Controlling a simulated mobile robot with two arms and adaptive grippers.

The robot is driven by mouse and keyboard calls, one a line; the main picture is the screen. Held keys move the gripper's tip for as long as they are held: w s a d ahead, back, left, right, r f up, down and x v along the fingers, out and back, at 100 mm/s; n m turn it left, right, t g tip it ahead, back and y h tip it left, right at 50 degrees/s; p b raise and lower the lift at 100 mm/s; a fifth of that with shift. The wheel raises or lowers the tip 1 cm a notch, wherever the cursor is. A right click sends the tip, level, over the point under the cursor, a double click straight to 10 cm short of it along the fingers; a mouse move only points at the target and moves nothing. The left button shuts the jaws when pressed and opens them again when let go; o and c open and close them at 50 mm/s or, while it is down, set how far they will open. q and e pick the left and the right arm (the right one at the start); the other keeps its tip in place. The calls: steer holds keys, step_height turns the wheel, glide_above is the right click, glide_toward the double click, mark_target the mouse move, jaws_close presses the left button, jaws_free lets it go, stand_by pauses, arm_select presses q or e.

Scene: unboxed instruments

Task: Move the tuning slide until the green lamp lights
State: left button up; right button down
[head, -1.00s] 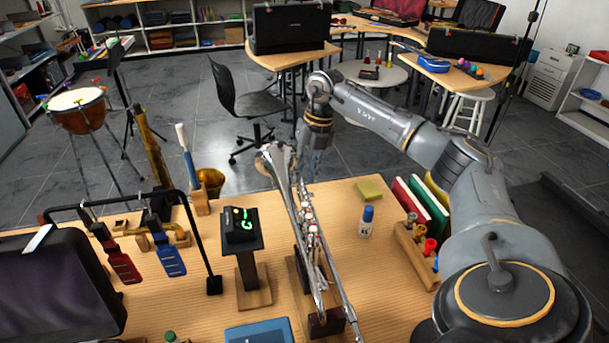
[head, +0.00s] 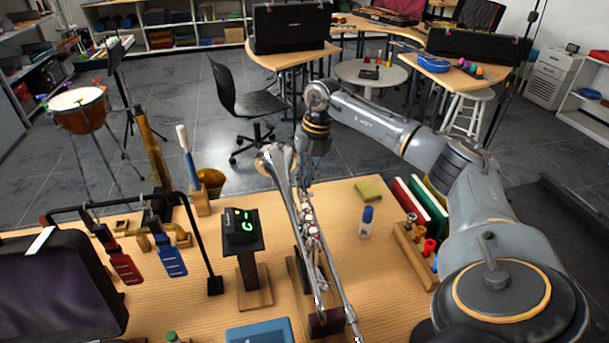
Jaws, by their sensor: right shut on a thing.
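A silver brass instrument (head: 309,240) rests on a wooden stand on the bench, with its bell at the far end. My right gripper (head: 306,184) reaches down at the far part of the instrument, beside the bell, and is shut on what appears to be the tuning slide. The fingers and slide are small, and the gripper partly hides them. A black tuner (head: 242,230) on a post left of the instrument shows green marks on its display. I cannot tell a separate green lamp from those marks. My left gripper is not in view.
A blue-capped bottle (head: 366,222) and a yellow block (head: 368,191) stand right of the instrument. A wooden rack (head: 413,254) stands further right. A black bar frame with red and blue tags (head: 170,260) is at left. A blue box (head: 260,332) lies in front.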

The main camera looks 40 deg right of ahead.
steer(key=shift+w+d, duration=0.1)
steer(key=shift+w, duration=0.1)
steer(key=c, duration=1.7)
jaws_free()
steer(key=shift+o, duration=0.2)
step_height(320, 180, up, 12)
steer(key=s+d, duration=0.1)
steer(key=d, duration=0.1)
steer(key=shift+s, duration=0.15)
